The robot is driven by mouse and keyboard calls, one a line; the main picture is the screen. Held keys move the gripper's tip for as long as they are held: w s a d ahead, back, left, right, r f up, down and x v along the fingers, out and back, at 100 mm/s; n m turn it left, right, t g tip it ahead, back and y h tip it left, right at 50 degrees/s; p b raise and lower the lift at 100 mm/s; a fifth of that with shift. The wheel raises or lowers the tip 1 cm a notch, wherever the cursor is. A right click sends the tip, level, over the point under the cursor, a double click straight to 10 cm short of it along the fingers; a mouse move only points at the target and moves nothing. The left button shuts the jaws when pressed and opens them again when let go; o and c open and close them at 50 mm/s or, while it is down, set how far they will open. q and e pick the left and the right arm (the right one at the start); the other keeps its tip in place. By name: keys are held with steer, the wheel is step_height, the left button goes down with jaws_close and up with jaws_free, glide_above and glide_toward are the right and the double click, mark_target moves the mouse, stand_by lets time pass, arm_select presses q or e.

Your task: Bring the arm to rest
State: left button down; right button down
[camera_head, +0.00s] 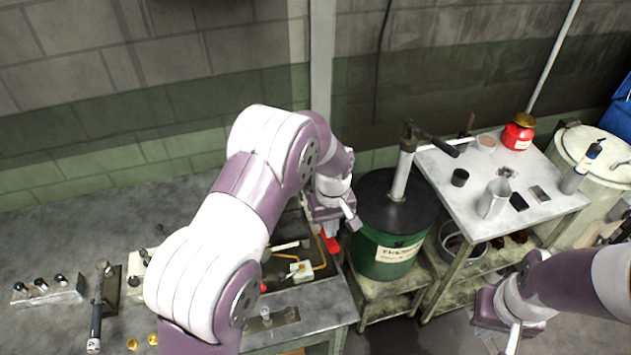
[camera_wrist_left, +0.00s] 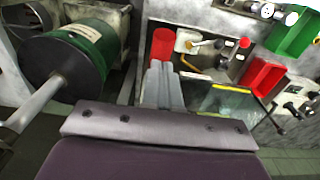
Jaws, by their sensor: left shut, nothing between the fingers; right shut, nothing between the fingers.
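My left arm reaches across the middle of the head view, and its left gripper (camera_head: 331,229) hangs over the right end of the grey bench, beside the green drum (camera_head: 379,256). In the left wrist view the left gripper's fingers (camera_wrist_left: 161,84) are together with nothing between them.
The metal table (camera_head: 463,179) holds a metal jug (camera_head: 493,198), a red can (camera_head: 518,132) and small items. An open machine bay (camera_head: 290,262) lies under my left arm.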

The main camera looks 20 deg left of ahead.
stand_by(0.6)
arm_select(q)
steer(key=s+a+r+m+b, duration=0.1)
steer(key=s+a+m+b, duration=0.1)
steer(key=s, duration=0.7)
steer(key=s+a+r+m+t+b, duration=0.1)
steer(key=s+m+b, duration=0.4)
steer(key=s, duration=0.5)
steer(key=shift+a+b, duration=0.35)
steer(key=shift+a, duration=0.3)
steer(key=shift+s, duration=0.15)
